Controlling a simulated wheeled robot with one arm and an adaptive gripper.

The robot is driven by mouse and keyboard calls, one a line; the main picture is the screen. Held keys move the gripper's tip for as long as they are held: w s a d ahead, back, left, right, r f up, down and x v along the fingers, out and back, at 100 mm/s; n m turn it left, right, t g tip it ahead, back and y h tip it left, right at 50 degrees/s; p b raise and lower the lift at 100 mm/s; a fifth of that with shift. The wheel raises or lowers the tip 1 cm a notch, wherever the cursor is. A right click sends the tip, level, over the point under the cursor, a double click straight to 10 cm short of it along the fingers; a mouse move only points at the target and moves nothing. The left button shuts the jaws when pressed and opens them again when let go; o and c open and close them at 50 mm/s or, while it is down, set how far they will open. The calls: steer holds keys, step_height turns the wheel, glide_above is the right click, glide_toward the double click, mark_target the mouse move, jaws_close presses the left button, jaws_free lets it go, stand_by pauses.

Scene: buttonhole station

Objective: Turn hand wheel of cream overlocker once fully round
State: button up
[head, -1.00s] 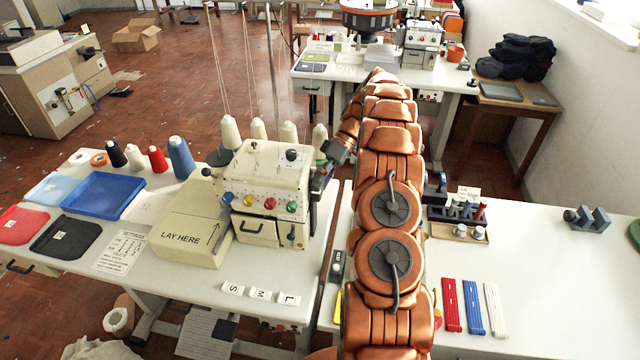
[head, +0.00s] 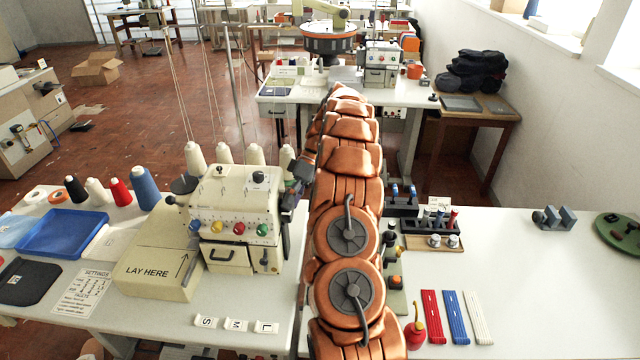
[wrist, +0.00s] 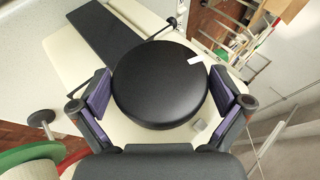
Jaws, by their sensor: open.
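The cream overlocker (head: 238,200) stands on the left table, its coloured dials facing me. Its hand wheel is on its right side, hidden behind my gripper in the head view. In the wrist view the hand wheel (wrist: 160,85) is a black disc with a white mark near its upper right rim. My gripper (wrist: 163,92) is open, with one purple-padded finger on each side of the wheel. The pads are very close to the rim; I cannot tell whether they touch. In the head view my gripper (head: 298,178) is dark and partly hidden by my arm.
Thread cones (head: 147,190) and a blue tray (head: 62,234) are left of the overlocker. Size cards (head: 236,325) lie in front. The right table (head: 525,285) holds a red oil can (head: 415,328) and coloured strips (head: 456,318); much of its top is clear.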

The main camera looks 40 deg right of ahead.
steer(key=shift+a+f+t+h+b, duration=0.1)
steer(key=shift+f+t+h+b, duration=0.25)
steer(key=shift+b, duration=1.75)
steer(key=shift+r+n+t+h+b, duration=0.35)
steer(key=shift+t+h+b, duration=0.4)
steer(key=shift+b, duration=0.85)
steer(key=shift+s+t+h, duration=0.1)
steer(key=shift+t+h, duration=0.2)
steer(key=shift+h, duration=0.3)
steer(key=shift+r, duration=0.1)
steer(key=shift+n+h+p, duration=0.25)
steer(key=shift+h+p, duration=0.15)
steer(key=shift+t+h+p, duration=0.4)
steer(key=shift+t, duration=0.2)
steer(key=shift+t+h+p, duration=0.3)
steer(key=shift+h+p, duration=0.1)
steer(key=shift+p, duration=0.15)
steer(key=shift+n+t+p, duration=0.3)
steer(key=shift+p, duration=0.05)
